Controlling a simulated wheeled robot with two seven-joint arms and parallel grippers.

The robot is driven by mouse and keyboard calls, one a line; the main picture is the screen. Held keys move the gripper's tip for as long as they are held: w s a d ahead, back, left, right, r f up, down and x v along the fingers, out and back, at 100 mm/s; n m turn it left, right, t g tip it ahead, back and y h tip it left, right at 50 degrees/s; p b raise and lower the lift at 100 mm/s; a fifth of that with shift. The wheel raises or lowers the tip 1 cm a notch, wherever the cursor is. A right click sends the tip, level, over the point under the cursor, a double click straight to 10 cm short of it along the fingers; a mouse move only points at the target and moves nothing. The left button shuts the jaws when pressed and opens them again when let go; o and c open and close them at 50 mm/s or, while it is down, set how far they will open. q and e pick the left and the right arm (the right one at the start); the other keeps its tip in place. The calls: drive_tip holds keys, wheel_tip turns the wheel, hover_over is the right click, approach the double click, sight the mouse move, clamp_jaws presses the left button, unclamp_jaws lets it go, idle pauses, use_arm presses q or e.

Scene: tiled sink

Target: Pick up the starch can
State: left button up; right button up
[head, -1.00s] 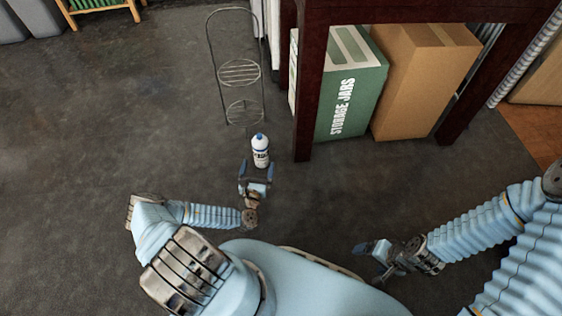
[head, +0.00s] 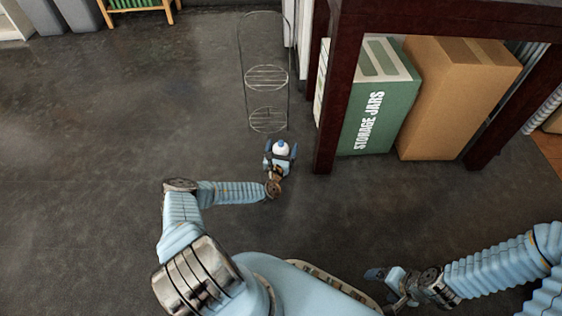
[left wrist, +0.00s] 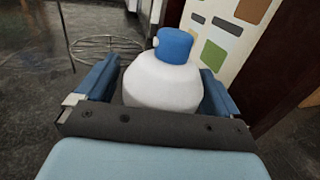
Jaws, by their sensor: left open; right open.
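The starch can (head: 281,148) is white with a blue cap and stands upright on the dark floor. In the left wrist view the can (left wrist: 163,82) fills the middle, its cap near the top edge. My left gripper (head: 281,152) is open, with one finger on each side of the can; it also shows in the left wrist view (left wrist: 160,92). A gap shows at the left finger; contact at the right finger is unclear. The can's lower part is hidden by the gripper. My right gripper (head: 382,277) is open and empty, low over the floor at the right.
A wire rack (head: 267,77) stands just behind the can. A dark wooden table leg (head: 327,110) is close to its right, with a green storage jars box (head: 376,115) and a brown cardboard box (head: 452,95) under the table. The floor at the left is clear.

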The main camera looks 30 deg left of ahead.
use_arm(q)
drive_tip(key=c, duration=1.7)
clamp_jaws()
drive_tip(key=shift+r, duration=0.15)
